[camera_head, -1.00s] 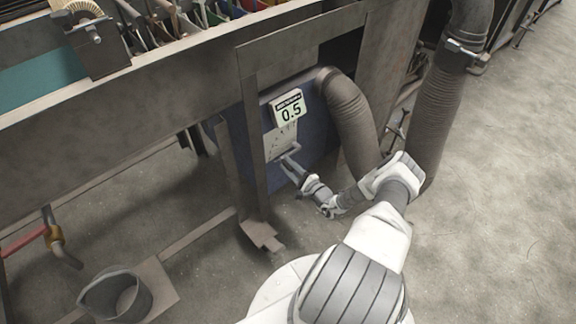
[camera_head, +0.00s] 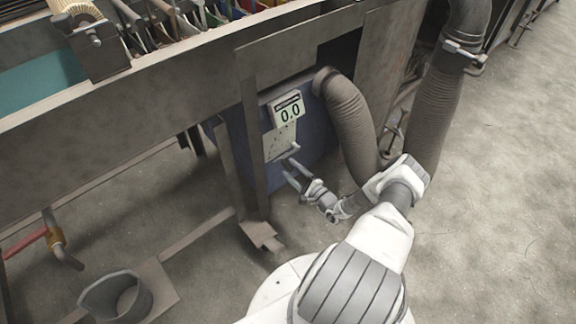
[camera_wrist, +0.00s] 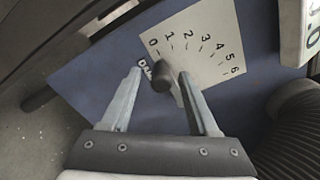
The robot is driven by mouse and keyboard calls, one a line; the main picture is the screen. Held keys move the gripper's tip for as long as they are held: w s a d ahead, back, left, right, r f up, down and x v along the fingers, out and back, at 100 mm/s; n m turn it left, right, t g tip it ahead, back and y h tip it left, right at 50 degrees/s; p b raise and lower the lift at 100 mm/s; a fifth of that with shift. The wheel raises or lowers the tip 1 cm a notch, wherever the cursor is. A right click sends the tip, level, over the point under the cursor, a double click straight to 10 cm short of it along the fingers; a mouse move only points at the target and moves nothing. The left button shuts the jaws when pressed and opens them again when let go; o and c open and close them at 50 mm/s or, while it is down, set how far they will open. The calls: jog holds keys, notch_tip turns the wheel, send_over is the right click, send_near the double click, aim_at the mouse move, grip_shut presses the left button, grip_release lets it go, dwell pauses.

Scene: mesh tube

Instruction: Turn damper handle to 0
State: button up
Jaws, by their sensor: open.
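The damper handle (camera_wrist: 164,75) is a dark, round-ended lever, close to the 0 mark on a pale scale plate (camera_wrist: 205,45) numbered 0 to 6. In the head view the handle (camera_head: 293,150) stands out from the blue box. My gripper (camera_wrist: 161,72) is open, with one fingertip on each side of the handle's end in the wrist view. I cannot tell whether a finger touches it. In the head view my gripper (camera_head: 291,168) is just below and in front of the handle. The display (camera_head: 289,110) above the plate reads 0.0.
A ribbed grey hose (camera_head: 350,120) runs from the box to the right of the handle, and a thicker one (camera_head: 440,110) stands beyond it. A metal post (camera_head: 252,150) stands left of the plate. A round bin (camera_head: 115,296) sits at lower left. Floor at right is clear.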

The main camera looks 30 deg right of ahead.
jog(key=s+d+p, duration=0.2)
jog(key=s+d, duration=0.1)
jog(key=s, duration=1.1)
jog(key=shift+s+p, duration=0.35)
jog(key=shift+p, duration=0.05)
jog(key=shift+w+r, duration=0.1)
